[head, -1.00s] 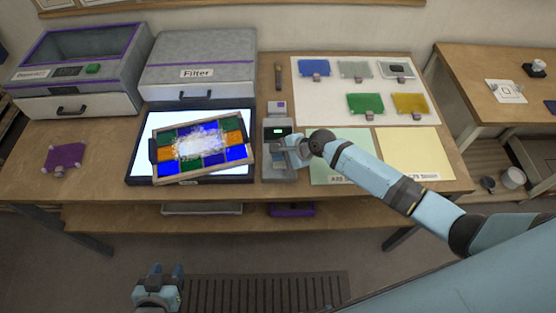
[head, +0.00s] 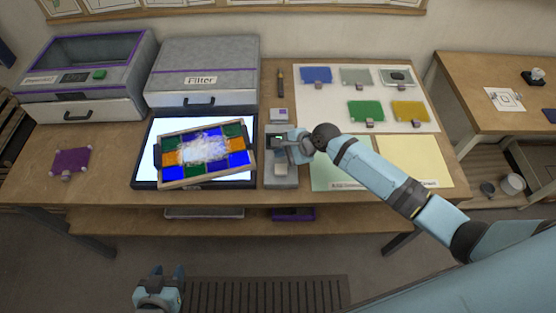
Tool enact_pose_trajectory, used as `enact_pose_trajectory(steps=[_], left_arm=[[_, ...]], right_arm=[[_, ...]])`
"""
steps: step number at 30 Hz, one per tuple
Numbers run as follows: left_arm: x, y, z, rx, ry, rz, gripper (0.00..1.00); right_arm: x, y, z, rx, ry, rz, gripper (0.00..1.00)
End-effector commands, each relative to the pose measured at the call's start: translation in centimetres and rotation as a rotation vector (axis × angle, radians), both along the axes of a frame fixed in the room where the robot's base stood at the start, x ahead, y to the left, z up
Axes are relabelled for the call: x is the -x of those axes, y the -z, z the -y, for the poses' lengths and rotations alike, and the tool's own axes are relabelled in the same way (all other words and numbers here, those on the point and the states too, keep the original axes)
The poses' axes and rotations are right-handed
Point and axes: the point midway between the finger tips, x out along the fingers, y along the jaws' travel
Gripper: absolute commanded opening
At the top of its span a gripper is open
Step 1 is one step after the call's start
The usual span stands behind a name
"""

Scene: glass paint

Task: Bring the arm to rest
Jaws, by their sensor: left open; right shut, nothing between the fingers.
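My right gripper (head: 283,146) is over the small grey device (head: 282,180) with a dark display, beside the light panel. Its arm reaches in from the right across the green and yellow sheets. Its fingers are shut with nothing seen between them; whether they touch the device I cannot tell. My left gripper (head: 166,271) is low in front of the table, above the floor, open and empty, its two fingers apart.
A framed stained-glass panel (head: 205,180) lies tilted on the lit light panel (head: 149,122). Grey machines (head: 202,62) stand at the back left. Colored glass pieces (head: 365,111) lie on a white mat (head: 303,98). A purple piece (head: 71,161) lies at the left. The table's front edge is between my grippers.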

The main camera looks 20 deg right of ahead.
Motion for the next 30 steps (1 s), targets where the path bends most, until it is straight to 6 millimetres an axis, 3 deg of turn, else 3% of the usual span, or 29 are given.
enact_pose_trajectory(steps=[8, 11, 14, 19, 24, 30], left_arm=[[0.0, 0.0, 0.0, 0.0, 0.0, 0.0, 0.47], [0.0, 0.0, 0.0, 0.0, 0.0, 0.0, 0.47], [0.0, 0.0, -0.1, 0.001, -0.002, 0.001, 0.47], [-0.1, 0.2, -0.3, 0.002, -0.012, 0.0, 0.47], [-0.1, 0.5, -0.2, 0.009, -0.025, -0.004, 0.47], [0.0, 0.8, -0.1, 0.019, -0.039, -0.011, 0.47]], right_arm=[[0.2, 0.1, -0.1, 0.003, -0.005, 0.006, 0.0], [1.4, 0.9, -0.5, 0.033, -0.043, 0.063, 0.0], [3.9, 2.3, -1.1, 0.116, -0.127, 0.203, 0.0], [10.3, 4.4, -1.2, 0.398, -0.334, 0.544, 0.0], [16.7, 5.0, 0.5, 0.782, -0.561, 0.824, 0.0], [22.4, 4.6, 2.9, 1.168, -0.816, 0.981, 0.0]])
